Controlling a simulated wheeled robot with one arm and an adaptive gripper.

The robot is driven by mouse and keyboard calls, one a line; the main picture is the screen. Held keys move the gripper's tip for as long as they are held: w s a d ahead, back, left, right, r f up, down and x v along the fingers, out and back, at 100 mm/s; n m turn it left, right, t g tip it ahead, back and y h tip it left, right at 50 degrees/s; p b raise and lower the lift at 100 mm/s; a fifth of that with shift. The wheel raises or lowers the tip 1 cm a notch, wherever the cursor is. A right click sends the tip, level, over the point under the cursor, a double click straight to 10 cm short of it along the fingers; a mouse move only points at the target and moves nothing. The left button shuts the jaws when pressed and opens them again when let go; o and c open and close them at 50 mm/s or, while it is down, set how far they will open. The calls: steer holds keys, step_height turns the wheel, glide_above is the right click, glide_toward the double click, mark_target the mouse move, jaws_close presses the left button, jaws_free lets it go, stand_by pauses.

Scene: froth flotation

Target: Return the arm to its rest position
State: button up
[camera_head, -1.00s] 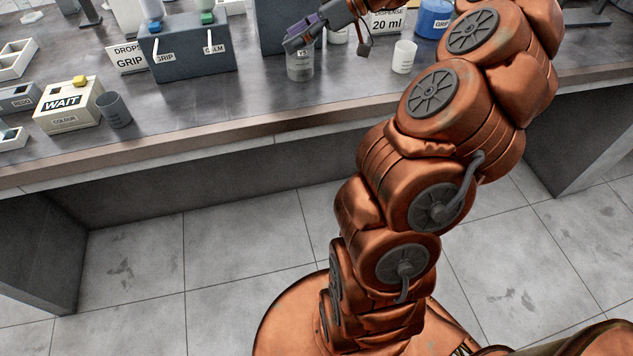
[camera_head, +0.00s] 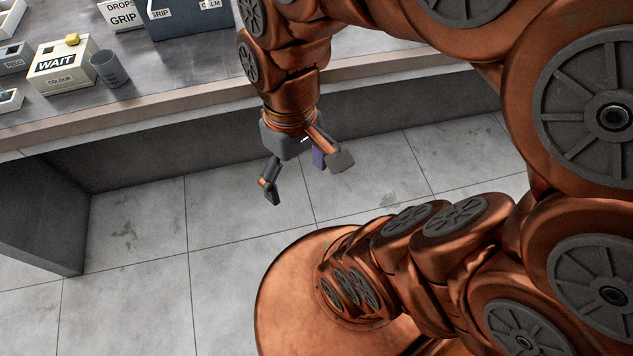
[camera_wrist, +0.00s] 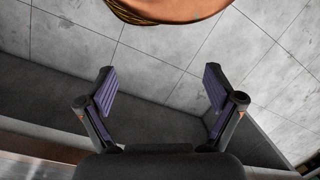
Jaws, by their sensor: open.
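My gripper (camera_head: 305,180) hangs in front of the bench edge in the head view, pointing down over the floor. Its fingers are spread apart with nothing between them. The wrist view also shows my gripper (camera_wrist: 160,92) with its two purple-padded fingers wide apart and empty. My copper arm is folded, with large links filling the right side of the head view and hiding much of the bench behind them.
The bench (camera_head: 190,105) runs across the back. Tiled floor (camera_head: 130,240) is clear below the gripper.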

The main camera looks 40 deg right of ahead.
steer(key=shift+s+d+f+m+h, duration=0.15)
steer(key=shift+s+d+f+m, duration=0.15)
steer(key=shift+s, duration=0.2)
steer(key=shift+s+d+f+m+h, duration=0.15)
steer(key=shift+s+d+h, duration=0.1)
steer(key=shift+s, duration=0.2)
steer(key=shift+s+d+f+m+h, duration=0.1)
steer(key=shift+s+d+f+m, duration=0.2)
steer(key=shift+s, duration=0.2)
steer(key=shift+r, duration=0.15)
